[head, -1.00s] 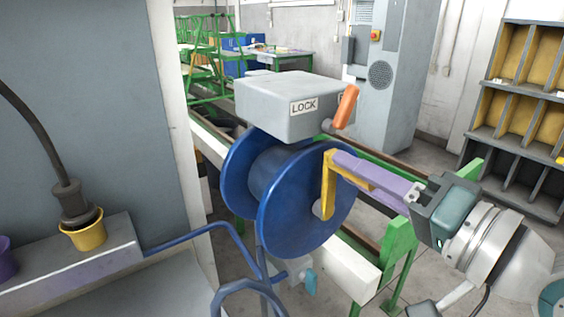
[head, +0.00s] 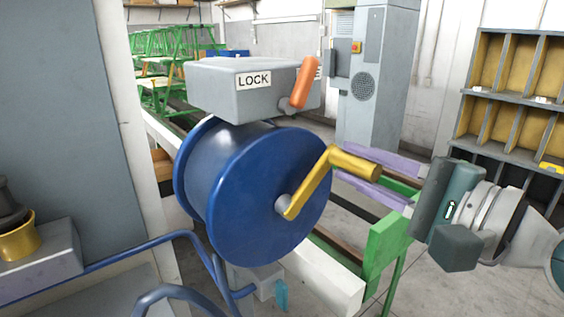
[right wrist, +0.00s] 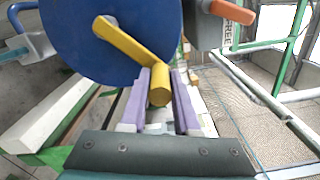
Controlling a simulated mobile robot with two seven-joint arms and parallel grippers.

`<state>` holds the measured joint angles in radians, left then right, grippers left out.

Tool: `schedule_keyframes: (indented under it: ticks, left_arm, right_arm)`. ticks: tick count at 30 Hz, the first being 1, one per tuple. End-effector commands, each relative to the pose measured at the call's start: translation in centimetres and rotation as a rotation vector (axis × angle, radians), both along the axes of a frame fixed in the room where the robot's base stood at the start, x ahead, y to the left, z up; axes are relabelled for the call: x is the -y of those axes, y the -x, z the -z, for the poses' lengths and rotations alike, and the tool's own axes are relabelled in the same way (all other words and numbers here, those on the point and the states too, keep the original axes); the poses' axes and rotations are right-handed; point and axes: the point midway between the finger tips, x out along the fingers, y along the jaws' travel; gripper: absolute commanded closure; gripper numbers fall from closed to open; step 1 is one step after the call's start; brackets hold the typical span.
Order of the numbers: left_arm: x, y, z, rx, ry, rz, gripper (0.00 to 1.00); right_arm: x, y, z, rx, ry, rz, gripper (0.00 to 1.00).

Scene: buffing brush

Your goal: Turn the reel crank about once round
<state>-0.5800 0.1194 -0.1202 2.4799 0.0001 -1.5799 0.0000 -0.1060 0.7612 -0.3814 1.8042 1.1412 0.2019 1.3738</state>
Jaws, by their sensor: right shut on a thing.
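The blue reel (head: 240,190) stands in the middle of the head view, its round flange facing me. Its yellow crank (head: 308,190) runs from the hub up and to the right, and ends in a round yellow handle (head: 355,164). My right gripper (head: 343,160) comes in from the right, its two purple fingers on either side of the handle, shut on it. In the right wrist view, the handle (right wrist: 160,90) lies between the fingers (right wrist: 159,78), and the crank arm slants up left to the hub. My left gripper is not in view.
A grey box (head: 225,88) marked LOCK, with an orange lever (head: 305,82), sits just above the reel. A green post (head: 385,245) and white beam (head: 325,278) stand below my right gripper. Shelves (head: 510,100) stand right.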

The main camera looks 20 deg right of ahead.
Motion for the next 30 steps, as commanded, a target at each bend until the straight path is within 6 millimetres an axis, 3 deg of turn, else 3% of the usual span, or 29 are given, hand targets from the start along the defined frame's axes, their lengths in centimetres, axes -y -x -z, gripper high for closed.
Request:
schedule_keyframes:
  ticks: [9, 27, 28, 30]
  left_arm:
    - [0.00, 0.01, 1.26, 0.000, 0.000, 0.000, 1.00]
    - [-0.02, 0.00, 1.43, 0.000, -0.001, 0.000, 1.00]
    - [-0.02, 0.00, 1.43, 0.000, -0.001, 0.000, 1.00]
    - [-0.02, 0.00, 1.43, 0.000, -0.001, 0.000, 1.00]
  right_arm:
    - [-0.03, 0.02, 1.16, -0.014, -0.036, 0.001, 1.00]
    - [-0.09, 0.06, 1.40, -0.016, -0.032, 0.000, 1.00]
    - [-0.09, 0.06, 1.41, -0.016, -0.032, 0.000, 0.68]
    - [-0.10, 0.07, 1.39, -0.017, -0.033, 0.000, 0.60]
